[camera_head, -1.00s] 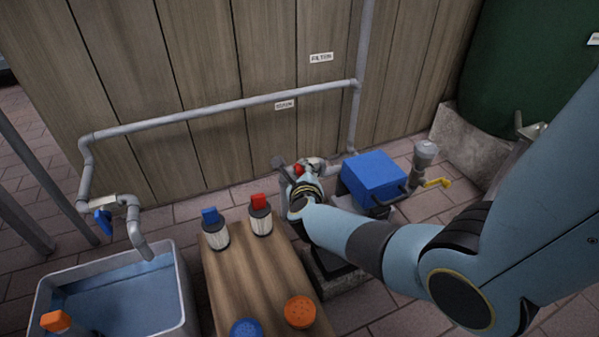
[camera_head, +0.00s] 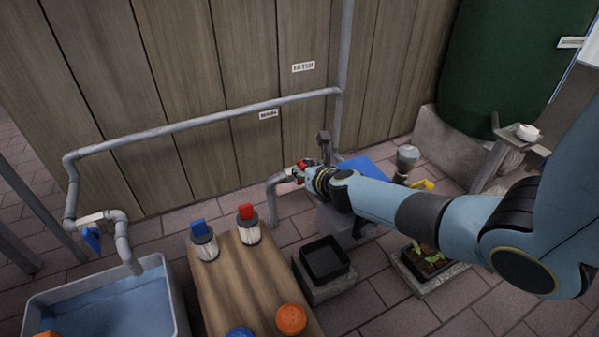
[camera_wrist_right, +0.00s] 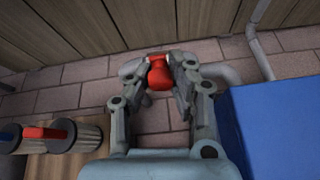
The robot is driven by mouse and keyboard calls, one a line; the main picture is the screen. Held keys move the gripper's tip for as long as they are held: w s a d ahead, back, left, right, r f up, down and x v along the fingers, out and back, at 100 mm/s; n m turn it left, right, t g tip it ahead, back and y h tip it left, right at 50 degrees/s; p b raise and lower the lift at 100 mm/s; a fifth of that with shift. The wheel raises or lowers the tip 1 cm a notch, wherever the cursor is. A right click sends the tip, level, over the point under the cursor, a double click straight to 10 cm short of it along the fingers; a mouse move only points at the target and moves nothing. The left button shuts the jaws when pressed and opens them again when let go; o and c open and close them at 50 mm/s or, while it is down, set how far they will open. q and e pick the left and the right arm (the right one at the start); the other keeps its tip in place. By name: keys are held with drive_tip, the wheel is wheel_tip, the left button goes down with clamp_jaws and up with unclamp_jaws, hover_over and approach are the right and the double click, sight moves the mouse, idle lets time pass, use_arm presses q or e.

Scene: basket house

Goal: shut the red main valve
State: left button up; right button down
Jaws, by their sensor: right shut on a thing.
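The red main valve (camera_wrist_right: 159,74) has a red handle on a grey pipe, low by the wooden wall. In the head view the red handle (camera_head: 301,166) shows just beyond my right gripper (camera_head: 308,172). In the right wrist view my right gripper (camera_wrist_right: 160,82) has its two fingers on either side of the red handle and is shut on it. The arm hides part of the valve and pipe in the head view. My left gripper is not in view.
A blue box (camera_head: 362,168) stands right of the valve. A wooden bench (camera_head: 240,285) holds filters with blue (camera_head: 198,227) and red (camera_head: 246,211) tops. A water basin (camera_head: 160,290), black tray (camera_head: 325,260) and planter (camera_head: 428,262) stand around. A green tank (camera_head: 500,70) is at back right.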

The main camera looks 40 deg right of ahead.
drive_tip(key=shift+s+d+f+m, duration=0.1)
drive_tip(key=shift+d+m, duration=0.15)
drive_tip(key=shift+m, duration=0.05)
idle(0.4)
drive_tip(key=c, duration=1.1)
unclamp_jaws()
drive_tip(key=shift+s, duration=0.1)
drive_tip(key=v, duration=1.2)
drive_tip(key=shift+d, duration=0.1)
